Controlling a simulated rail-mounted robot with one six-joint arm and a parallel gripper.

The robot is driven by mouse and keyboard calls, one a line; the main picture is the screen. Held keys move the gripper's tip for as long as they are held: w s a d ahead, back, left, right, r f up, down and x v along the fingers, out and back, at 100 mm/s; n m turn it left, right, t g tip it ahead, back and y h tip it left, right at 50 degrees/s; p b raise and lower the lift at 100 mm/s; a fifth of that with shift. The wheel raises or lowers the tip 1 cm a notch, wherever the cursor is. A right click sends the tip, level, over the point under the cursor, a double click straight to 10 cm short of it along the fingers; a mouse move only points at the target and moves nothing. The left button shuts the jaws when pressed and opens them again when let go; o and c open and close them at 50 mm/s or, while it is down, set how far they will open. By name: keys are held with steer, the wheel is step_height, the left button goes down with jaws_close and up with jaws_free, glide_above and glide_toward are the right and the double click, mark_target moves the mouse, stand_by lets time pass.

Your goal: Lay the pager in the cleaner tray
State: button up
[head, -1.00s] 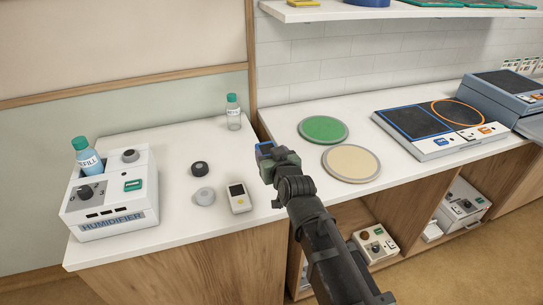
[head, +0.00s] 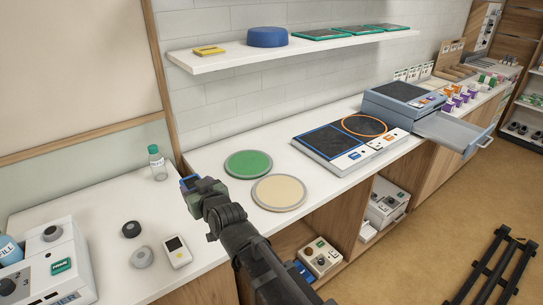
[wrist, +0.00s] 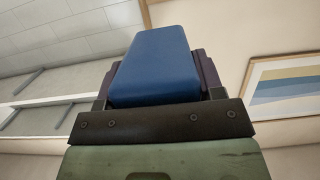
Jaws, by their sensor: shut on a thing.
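My gripper (head: 200,188) is above the left counter, beside the green disc. It is shut on a plain blue block, apparently the pager (wrist: 152,65). In the wrist view the blue block stands out beyond the dark jaws, with its front face clear. In the head view only a little blue shows at the gripper's tip. The cleaner (head: 400,95), a blue-grey unit at the counter's far right, has its tray (head: 448,128) pulled out over the counter's front edge. The tray looks empty. My gripper is well to the left of it.
Green (head: 248,164) and beige (head: 279,192) discs lie on the counter. A black-topped panel (head: 330,145) stands between them and the cleaner. A bottle (head: 157,163), knobs and a small white device (head: 177,252) are at left. A shelf (head: 300,46) overhangs the back.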

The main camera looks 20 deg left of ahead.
step_height(320, 180, down, 20)
steer(key=b, duration=2)
steer(key=shift+f, duration=0.1)
steer(key=shift+r, duration=0.3)
steer(key=shift+f, duration=0.2)
steer(key=o, duration=1)
steer(key=shift+c, duration=0.2)
